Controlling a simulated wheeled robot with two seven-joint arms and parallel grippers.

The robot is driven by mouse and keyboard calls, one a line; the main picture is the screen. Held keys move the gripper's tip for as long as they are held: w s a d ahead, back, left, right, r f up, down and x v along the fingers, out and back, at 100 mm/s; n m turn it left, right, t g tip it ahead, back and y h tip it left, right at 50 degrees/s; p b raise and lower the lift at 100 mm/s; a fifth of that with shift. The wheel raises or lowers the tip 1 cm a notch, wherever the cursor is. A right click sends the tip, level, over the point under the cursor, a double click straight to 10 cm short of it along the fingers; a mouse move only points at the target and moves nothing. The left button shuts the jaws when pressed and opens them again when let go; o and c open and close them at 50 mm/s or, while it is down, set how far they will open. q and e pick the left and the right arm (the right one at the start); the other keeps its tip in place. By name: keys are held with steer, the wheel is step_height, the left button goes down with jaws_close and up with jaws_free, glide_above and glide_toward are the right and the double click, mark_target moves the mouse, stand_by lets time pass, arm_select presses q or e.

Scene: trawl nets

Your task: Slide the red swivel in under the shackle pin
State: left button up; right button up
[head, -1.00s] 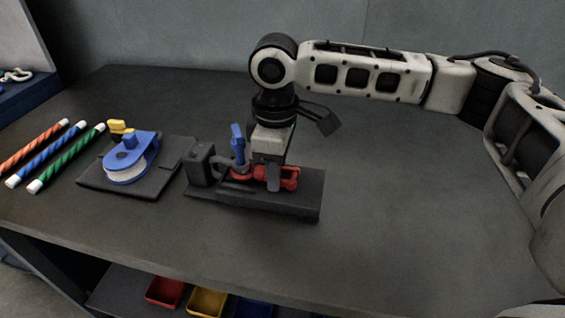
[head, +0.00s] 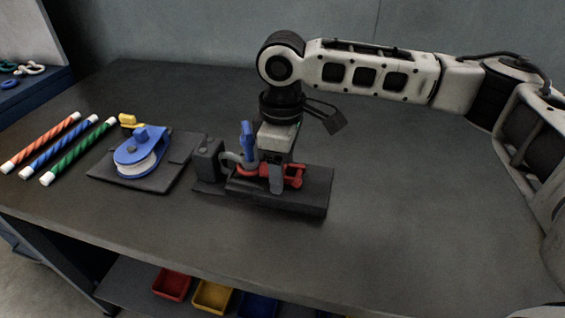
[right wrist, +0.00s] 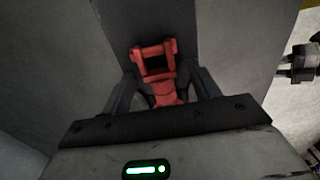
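The red swivel (head: 293,170) lies level just above or on the dark fixture block (head: 312,200); I cannot tell which. Its left end is at the grey shackle (head: 229,158), under the upright blue shackle pin (head: 248,142). My right gripper (head: 277,184) points down over the swivel, with one finger in front of it and the other hidden behind. In the right wrist view the swivel (right wrist: 155,60) sits between the two fingers (right wrist: 166,92), which look shut on its middle, its forked end showing beyond them. My left gripper is in neither view.
A blue pulley block (head: 141,153) on a dark plate (head: 150,184) stands left of the fixture. A yellow piece (head: 128,120) lies behind it. Striped orange, blue and green rods (head: 78,150) lie farther left. The table (head: 420,210) is clear at right. Coloured bins (head: 212,297) sit below.

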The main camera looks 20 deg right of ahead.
step_height(320, 180, up, 16)
steer(key=p, duration=0.1)
stand_by(0.5)
